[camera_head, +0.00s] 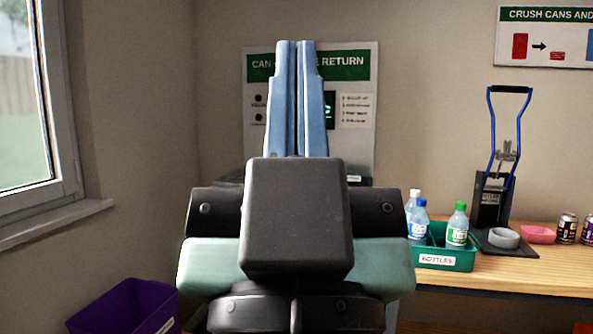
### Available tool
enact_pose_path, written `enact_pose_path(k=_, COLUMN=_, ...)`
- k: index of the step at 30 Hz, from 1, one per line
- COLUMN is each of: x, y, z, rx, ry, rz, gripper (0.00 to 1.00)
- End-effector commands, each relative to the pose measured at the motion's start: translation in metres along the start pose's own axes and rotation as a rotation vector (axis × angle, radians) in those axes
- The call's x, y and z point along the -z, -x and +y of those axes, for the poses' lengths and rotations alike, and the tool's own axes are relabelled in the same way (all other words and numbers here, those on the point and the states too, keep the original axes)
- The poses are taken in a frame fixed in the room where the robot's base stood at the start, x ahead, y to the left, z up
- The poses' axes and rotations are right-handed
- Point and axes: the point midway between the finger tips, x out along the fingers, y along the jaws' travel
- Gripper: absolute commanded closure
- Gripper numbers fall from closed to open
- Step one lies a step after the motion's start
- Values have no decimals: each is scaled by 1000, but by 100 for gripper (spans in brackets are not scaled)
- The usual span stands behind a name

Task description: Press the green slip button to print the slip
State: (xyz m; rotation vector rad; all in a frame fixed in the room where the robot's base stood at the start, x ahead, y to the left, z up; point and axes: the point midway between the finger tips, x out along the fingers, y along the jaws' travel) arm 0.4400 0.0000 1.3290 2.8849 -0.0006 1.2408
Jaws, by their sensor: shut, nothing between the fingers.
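The can and bottle return machine (359,87) stands against the back wall, a pale panel with a green header. My gripper (297,45) points up in front of it, its two blue fingers shut together with nothing between them. The fingers and my dark wrist cover the middle of the panel. Part of a dark display with green glowing marks (329,112) shows just right of the fingers. Two round black spots (258,107) sit on the panel's left side. I cannot make out a green slip button; it may be hidden behind my arm. I cannot tell whether the fingertips touch the panel.
A purple bin (122,308) stands low left, below the window (30,110).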

Motion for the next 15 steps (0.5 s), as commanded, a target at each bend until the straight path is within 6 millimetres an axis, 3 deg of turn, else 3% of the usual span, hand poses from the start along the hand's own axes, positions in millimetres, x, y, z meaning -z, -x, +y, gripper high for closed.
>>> enact_pose_path(k=1, x=26, y=-27, z=0, rx=0, ry=0, rz=0, gripper=100)
enact_pose_path(k=15, x=127, y=-134, z=0, rx=1, ry=-1, rz=0, gripper=100)
